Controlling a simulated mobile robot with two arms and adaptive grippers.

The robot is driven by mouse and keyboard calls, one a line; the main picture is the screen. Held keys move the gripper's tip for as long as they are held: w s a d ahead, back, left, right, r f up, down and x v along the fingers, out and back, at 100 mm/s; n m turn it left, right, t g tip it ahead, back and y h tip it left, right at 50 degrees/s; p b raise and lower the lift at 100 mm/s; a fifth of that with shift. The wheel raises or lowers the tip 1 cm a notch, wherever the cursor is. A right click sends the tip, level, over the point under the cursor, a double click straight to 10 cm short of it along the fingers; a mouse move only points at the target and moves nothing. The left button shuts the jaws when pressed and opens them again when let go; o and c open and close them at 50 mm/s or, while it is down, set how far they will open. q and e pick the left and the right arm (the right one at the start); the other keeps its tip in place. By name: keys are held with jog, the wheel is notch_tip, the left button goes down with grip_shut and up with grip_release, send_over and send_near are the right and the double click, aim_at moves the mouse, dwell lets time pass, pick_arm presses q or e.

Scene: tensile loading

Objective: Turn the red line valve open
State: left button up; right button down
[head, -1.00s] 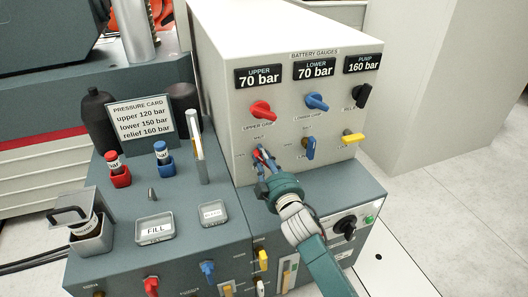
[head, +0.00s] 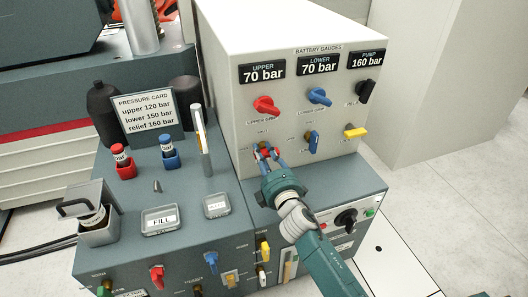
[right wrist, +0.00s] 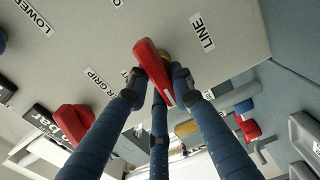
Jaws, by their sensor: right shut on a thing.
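The red line valve (head: 262,152) is on the lower left of the pale gauge panel, below the upper-grip red knob (head: 266,105). My right gripper (head: 269,158) is at this valve, with its fingers around the handle and hiding part of it. In the right wrist view the red handle (right wrist: 152,68) lies between my blue-sleeved fingers, slanting across the view close to a "LINE" label (right wrist: 203,31). The gripper is shut on it. My left gripper is out of view.
A blue lever (head: 313,141) is just right of the gripper, with a yellow lever (head: 355,131) farther right. The displays read upper 70, lower 70 and pump 160 bar. A pressure card (head: 146,118) stands left on the bench.

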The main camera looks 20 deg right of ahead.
jog(key=shift+a+f+n, duration=0.1)
jog(key=shift+n, duration=0.5)
jog(key=c, duration=1.5)
grip_release()
jog(key=s, duration=1.2)
jog(key=shift+d, duration=0.2)
